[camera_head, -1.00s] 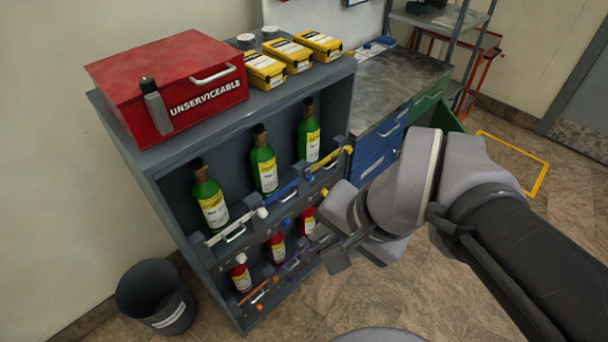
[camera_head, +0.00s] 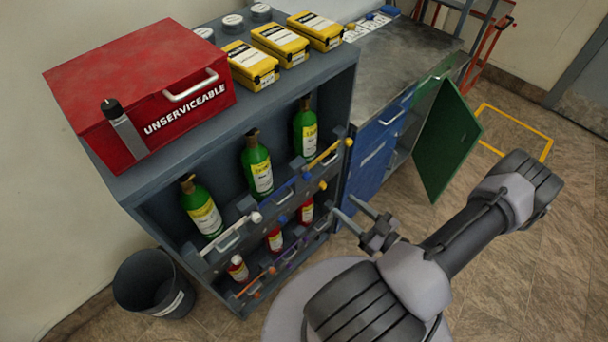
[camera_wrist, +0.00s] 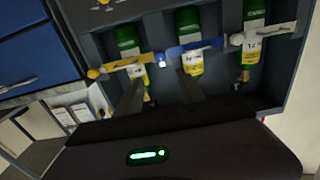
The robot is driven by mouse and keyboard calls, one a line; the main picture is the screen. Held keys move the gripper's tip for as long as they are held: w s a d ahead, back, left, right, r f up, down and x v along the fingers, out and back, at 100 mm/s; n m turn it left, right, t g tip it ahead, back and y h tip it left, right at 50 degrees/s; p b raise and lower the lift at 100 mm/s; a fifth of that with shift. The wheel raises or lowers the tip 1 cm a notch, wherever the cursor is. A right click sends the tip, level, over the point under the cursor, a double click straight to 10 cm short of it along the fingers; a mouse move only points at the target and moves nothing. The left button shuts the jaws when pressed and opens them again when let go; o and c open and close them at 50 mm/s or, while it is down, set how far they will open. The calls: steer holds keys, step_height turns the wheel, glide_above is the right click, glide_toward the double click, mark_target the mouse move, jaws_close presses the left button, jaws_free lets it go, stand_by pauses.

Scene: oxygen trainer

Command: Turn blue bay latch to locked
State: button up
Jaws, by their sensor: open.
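The blue bay latch (camera_head: 284,193) is a blue bar with a blue knob, lying across the front of the middle upper bay, below a green bottle (camera_head: 257,165). In the wrist view the blue latch (camera_wrist: 195,46) lies between the yellow latch (camera_wrist: 122,65) and the white latch (camera_wrist: 265,34), beyond my fingertips. My gripper (camera_head: 344,205) is open and empty, to the right of the rack front and apart from the latch. In the wrist view my gripper's two fingers (camera_wrist: 160,92) point toward the gap between the yellow and blue latches.
The grey rack (camera_head: 150,182) carries a red UNSERVICEABLE box (camera_head: 135,85) and yellow cases (camera_head: 280,40) on top. Small red bottles (camera_head: 275,240) stand in its lower row. A green cabinet door (camera_head: 445,140) stands open at right. A bin (camera_head: 150,285) stands at left.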

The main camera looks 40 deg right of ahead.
mark_target(309, 178)
steer(key=w, duration=0.4)
steer(key=w+b, duration=0.1)
steer(key=w, duration=0.4)
steer(key=w+a+b, duration=0.1)
steer(key=w, duration=0.4)
steer(key=shift+w+a, duration=0.1)
steer(key=shift+w, duration=0.05)
steer(key=shift+c, duration=0.2)
jaws_close()
